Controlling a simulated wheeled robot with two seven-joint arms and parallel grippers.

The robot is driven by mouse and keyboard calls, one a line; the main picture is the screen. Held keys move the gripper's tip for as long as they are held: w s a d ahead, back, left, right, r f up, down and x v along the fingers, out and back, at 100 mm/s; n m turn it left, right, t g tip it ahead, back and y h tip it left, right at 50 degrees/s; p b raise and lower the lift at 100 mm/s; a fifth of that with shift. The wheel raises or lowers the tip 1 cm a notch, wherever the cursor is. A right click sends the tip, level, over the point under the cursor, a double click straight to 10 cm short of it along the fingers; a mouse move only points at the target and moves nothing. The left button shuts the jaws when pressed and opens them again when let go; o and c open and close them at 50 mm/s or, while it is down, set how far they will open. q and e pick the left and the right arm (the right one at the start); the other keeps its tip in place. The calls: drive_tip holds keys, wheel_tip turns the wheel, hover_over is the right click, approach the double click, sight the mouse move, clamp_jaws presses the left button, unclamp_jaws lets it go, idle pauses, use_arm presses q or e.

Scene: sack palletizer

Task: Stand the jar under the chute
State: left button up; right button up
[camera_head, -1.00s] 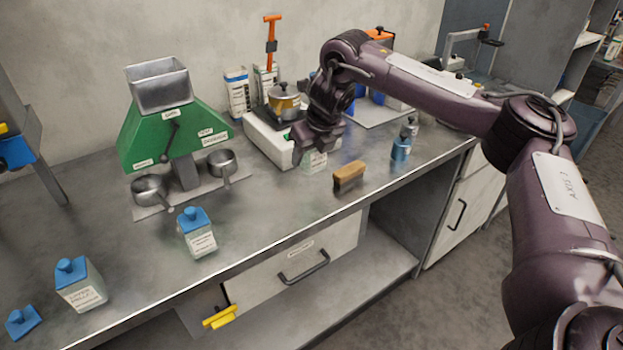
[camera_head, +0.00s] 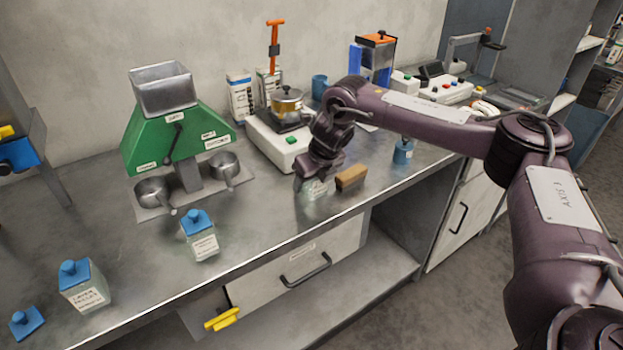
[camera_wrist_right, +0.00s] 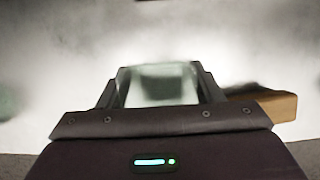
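My right gripper (camera_head: 312,178) is low over the front half of the bench, left of a wooden brush. A small clear, pale green jar (camera_head: 317,190) shows between its fingers; it also shows between the fingers in the right wrist view (camera_wrist_right: 162,84), with a finger at each side. The gripper looks shut on the jar, though the view is blurred. Whether the jar's bottom touches the bench is hard to tell. A green two-legged funnel unit (camera_head: 160,140) with a grey hopper stands at the left, with metal pans under both sides. My left gripper is not in view.
The wooden brush (camera_head: 351,177) lies right beside the jar. Blue-capped bottles (camera_head: 201,240) and (camera_head: 84,287) and a loose blue cap (camera_head: 26,321) are near the front edge. A white hotplate (camera_head: 277,142) with a pot stands behind. Bench between funnel unit and gripper is clear.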

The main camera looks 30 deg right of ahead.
drive_tip(key=shift+o, duration=1.1)
